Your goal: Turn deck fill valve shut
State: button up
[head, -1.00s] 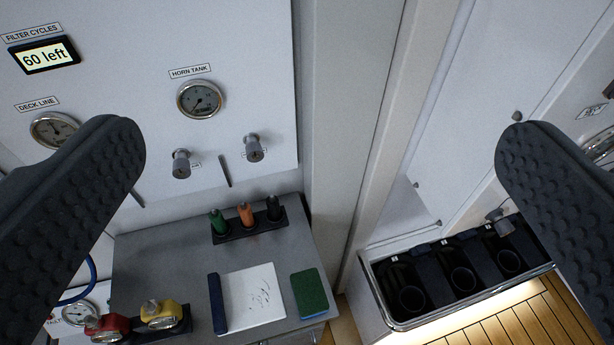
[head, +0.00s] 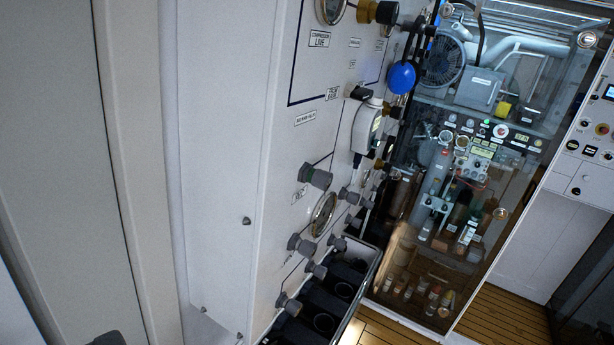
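A white fill panel (head: 290,130) stands in the middle of the view, seen at a steep slant. Several grey knobs stick out from its lower half, among them a larger upper one (head: 315,176) and one lower down (head: 300,244). A round gauge (head: 324,214) sits between them. The small labels are too slanted to read, so I cannot tell which knob is the deck fill valve. Only a dark tip of my gripper (head: 107,339) shows at the bottom left edge, apart from the panel. Its opening is hidden.
A rack with black cylindrical holders (head: 323,322) stands at the panel's foot. A blue round object (head: 402,78) hangs by the panel. A glass-fronted cabinet (head: 460,190) with machinery is behind. Wooden floor (head: 505,315) is clear at right. A pale post (head: 140,150) stands left.

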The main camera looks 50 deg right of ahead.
aim_at(321, 179)
jog(key=k, duration=1.3)
jog(key=z, duration=0.4)
jog(key=i, duration=1)
jog(key=z, duration=1)
jog(key=i, duration=0.55)
jog(key=z, duration=0.25)
